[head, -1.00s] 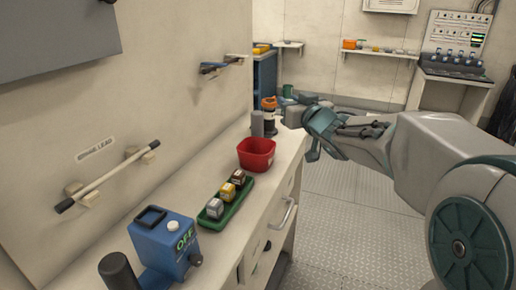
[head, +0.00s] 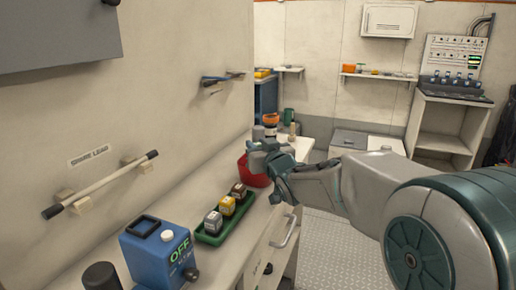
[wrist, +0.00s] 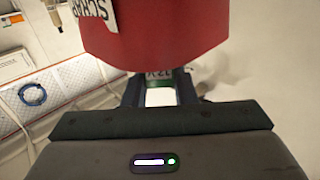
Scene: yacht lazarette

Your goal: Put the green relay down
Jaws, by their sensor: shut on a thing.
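My gripper (head: 270,160) is over the counter at the red bin, covering part of it in the head view. Most of the relay is hidden behind the red bin (wrist: 155,40), which has a "SCRAP" label. I cannot make out the relay in the head view. The red bin (head: 254,180) stands on the counter beyond a green tray (head: 209,239) holding a grey, a yellow and a brown relay.
A blue box marked "OFF" (head: 158,256) stands at the near end of the counter (head: 215,267). Bottles and a green cup (head: 289,116) stand at the far end. A rod (head: 105,183) is held on the wall. A drawer handle (head: 286,232) juts from the counter front.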

